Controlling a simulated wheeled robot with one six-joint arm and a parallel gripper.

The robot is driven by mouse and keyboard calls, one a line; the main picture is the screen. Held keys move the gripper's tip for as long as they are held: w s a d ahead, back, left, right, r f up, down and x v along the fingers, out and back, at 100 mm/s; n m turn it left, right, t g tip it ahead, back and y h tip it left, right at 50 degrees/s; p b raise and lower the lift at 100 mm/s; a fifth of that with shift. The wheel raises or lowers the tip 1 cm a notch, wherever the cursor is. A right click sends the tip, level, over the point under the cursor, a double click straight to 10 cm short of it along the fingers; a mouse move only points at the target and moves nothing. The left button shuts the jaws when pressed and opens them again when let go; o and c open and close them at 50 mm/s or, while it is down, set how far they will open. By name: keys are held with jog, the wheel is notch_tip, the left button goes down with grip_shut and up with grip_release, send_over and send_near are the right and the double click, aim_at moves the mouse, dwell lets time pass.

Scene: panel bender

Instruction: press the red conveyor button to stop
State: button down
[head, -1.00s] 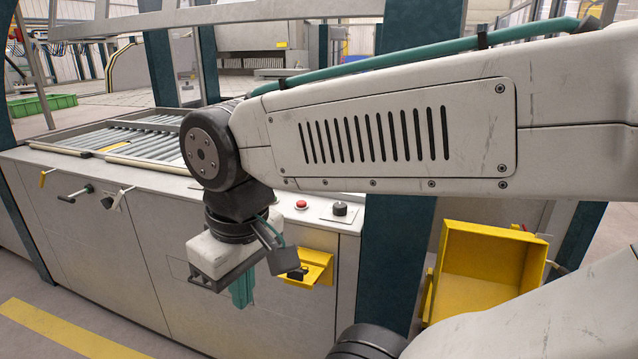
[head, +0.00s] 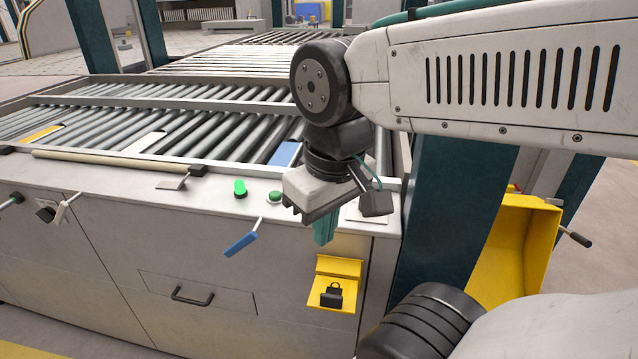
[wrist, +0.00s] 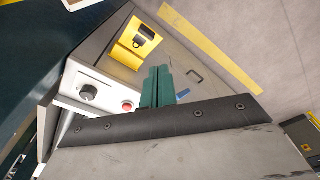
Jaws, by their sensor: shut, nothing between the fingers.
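The red button (wrist: 127,106) shows in the wrist view on the light control panel, just left of my fingers. In the head view it is hidden behind my gripper (head: 325,232). My gripper has teal fingers, closed together and empty, pointing down over the panel's front edge. The fingers also show in the wrist view (wrist: 157,76), to the right of the button and apart from it in the picture. A black knob (wrist: 88,92) sits on the panel left of the red button. The roller conveyor (head: 200,146) lies behind the panel.
A green button (head: 275,196) and a lit green lamp (head: 240,188) sit left of my gripper. A blue-handled lever (head: 241,243) sticks out of the cabinet front. A yellow bracket with a padlock (head: 332,294) is below. A dark teal post (head: 452,215) stands at right.

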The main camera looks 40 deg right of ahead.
jog(key=shift+w, duration=0.1)
jog(key=w+d+r+n, duration=0.2)
jog(key=w+d+n, duration=0.1)
jog(key=w+d, duration=0.4)
jog(key=w+d+r+n+g, duration=0.1)
jog(key=w+d+n, duration=0.3)
jog(key=w+d, duration=0.4)
jog(key=w+r, duration=0.1)
jog(key=w, duration=0.3)
jog(key=shift+w+d+n, duration=0.15)
jog(key=shift+w+n, duration=0.1)
jog(key=shift+n, duration=0.05)
jog(key=shift+f, duration=0.15)
notch_tip(320, 180, down, 14)
jog(key=shift+r, duration=0.15)
